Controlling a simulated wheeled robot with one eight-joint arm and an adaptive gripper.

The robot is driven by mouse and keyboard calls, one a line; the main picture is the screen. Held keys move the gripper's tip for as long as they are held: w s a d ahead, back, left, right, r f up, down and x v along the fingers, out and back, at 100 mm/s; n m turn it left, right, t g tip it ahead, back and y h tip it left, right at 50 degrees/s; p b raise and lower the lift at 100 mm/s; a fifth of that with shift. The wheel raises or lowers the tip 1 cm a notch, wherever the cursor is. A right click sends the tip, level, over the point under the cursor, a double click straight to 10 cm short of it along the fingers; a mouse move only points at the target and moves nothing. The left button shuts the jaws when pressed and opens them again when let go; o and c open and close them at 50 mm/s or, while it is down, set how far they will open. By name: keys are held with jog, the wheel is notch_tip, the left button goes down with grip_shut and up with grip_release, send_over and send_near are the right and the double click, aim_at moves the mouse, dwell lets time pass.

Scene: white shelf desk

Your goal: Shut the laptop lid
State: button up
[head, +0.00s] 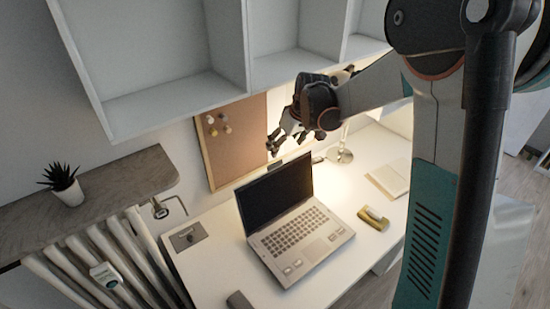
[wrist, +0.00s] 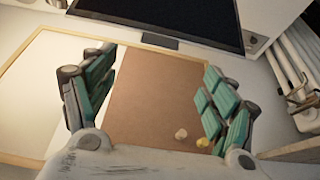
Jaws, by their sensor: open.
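The laptop stands open on the white desk, its dark screen (head: 275,193) raised and leaning back, its silver keyboard base (head: 300,238) flat on the desk. In the wrist view the top part of the dark screen (wrist: 180,18) shows at the upper edge; the keyboard is hidden there. My gripper (head: 275,144) is above and behind the lid, near the corkboard, apart from the laptop. In the wrist view my gripper (wrist: 160,95) has its green-padded fingers spread wide with nothing between them.
A corkboard (head: 232,145) with pins is on the wall behind the desk. White shelves (head: 165,55) hang above. A yellow stapler-like object (head: 373,218), an open notebook (head: 388,180) and a lamp (head: 340,154) are right of the laptop. A dark item (head: 238,300) lies at the front.

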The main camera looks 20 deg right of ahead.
aim_at(275, 165)
jog(key=b+x, duration=0.1)
jog(key=x, duration=1.1)
jog(key=shift+w+f+b, duration=0.2)
jog(key=shift+f+b, duration=0.05)
jog(key=shift+b, duration=0.15)
jog(key=c, duration=1.5)
jog(key=shift+s, duration=0.15)
